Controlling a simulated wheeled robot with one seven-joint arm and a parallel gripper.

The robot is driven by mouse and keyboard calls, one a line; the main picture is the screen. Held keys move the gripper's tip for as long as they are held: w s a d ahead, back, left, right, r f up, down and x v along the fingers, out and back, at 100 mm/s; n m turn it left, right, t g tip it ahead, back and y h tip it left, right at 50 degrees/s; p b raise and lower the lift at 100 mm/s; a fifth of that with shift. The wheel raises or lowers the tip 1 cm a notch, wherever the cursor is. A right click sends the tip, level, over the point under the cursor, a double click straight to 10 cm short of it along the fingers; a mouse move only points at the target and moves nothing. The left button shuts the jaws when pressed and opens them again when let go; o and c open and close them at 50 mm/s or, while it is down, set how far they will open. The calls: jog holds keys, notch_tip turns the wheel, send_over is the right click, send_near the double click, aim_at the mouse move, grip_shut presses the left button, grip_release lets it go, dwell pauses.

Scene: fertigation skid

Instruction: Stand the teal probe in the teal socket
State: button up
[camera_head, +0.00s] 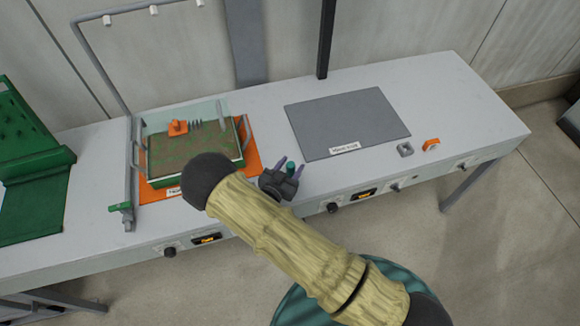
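My gripper (291,164) is low over the front middle of the bench, between the planted tray and the grey mat. Its two fingers stand apart. A small teal cylinder, seemingly the teal probe (291,168), shows between them, with no clear contact on both sides. Its lower part is hidden by the gripper. I see no socket that is clearly teal. A small grey square block with a dark opening (405,149) sits at the right front of the mat.
A soil-filled tray (183,180) with a clear screen stands on an orange mat at left, beside a grey pipe frame (133,165). A labelled grey mat (345,118) lies empty. An orange piece (431,145) is near the front edge. The bench's right end is clear.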

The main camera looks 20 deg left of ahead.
jog(key=shift+r, duration=0.15)
jog(key=shift+s, duration=0.2)
jog(key=b+v, duration=0.2)
jog(key=v, duration=0.9)
jog(key=shift+s+b, duration=0.3)
jog(key=shift+b, duration=0.1)
jog(key=shift+a+r, duration=0.1)
jog(key=shift+a, duration=0.1)
